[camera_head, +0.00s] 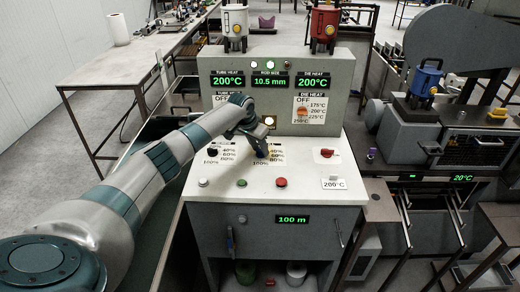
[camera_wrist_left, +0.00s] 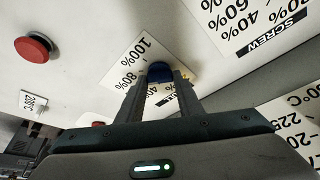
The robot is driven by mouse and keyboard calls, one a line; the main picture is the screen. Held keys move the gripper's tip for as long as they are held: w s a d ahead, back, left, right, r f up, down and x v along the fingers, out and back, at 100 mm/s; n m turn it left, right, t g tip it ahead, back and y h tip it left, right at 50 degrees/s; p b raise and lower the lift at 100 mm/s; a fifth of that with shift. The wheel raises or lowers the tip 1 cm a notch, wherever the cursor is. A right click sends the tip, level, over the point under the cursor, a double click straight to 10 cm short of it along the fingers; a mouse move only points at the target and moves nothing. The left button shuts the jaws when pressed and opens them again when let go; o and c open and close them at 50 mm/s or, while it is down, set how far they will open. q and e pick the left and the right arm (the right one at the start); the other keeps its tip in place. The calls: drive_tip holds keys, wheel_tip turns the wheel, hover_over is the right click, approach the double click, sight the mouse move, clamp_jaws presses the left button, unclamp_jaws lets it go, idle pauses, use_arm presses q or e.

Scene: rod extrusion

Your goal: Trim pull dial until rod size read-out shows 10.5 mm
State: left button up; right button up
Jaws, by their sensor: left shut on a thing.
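The rod size read-out (camera_head: 269,82) shows 10.5 mm on the upright panel, between the tube heat and die heat read-outs. My left gripper (camera_head: 262,153) is over the sloping white desk of the machine and covers most of the pull dial in the head view. In the left wrist view, the blue dial knob (camera_wrist_left: 160,72) sits between the fingertips of my left gripper (camera_wrist_left: 160,80), which is shut on it. The dial's scale label (camera_wrist_left: 138,55), with 100% and 80% readable, lies beside the knob. My right gripper is not in view.
A black knob (camera_head: 212,151) with its percent scale stands left of my gripper. A red button (camera_head: 281,182) and a pale button (camera_head: 203,182) are on the front of the desk. A red knob (camera_head: 326,153) is to the right. The die heat knob (camera_head: 302,111) is above.

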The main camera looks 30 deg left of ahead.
use_arm(q)
drive_tip(key=shift+m+h, duration=0.3)
drive_tip(key=shift+m, duration=0.3)
drive_tip(key=shift+r, duration=0.1)
drive_tip(key=o, duration=1.1)
drive_tip(key=shift+b, duration=0.3)
drive_tip(key=b+v, duration=0.4)
drive_tip(key=v, duration=1.3)
drive_tip(key=shift+a+r, duration=0.15)
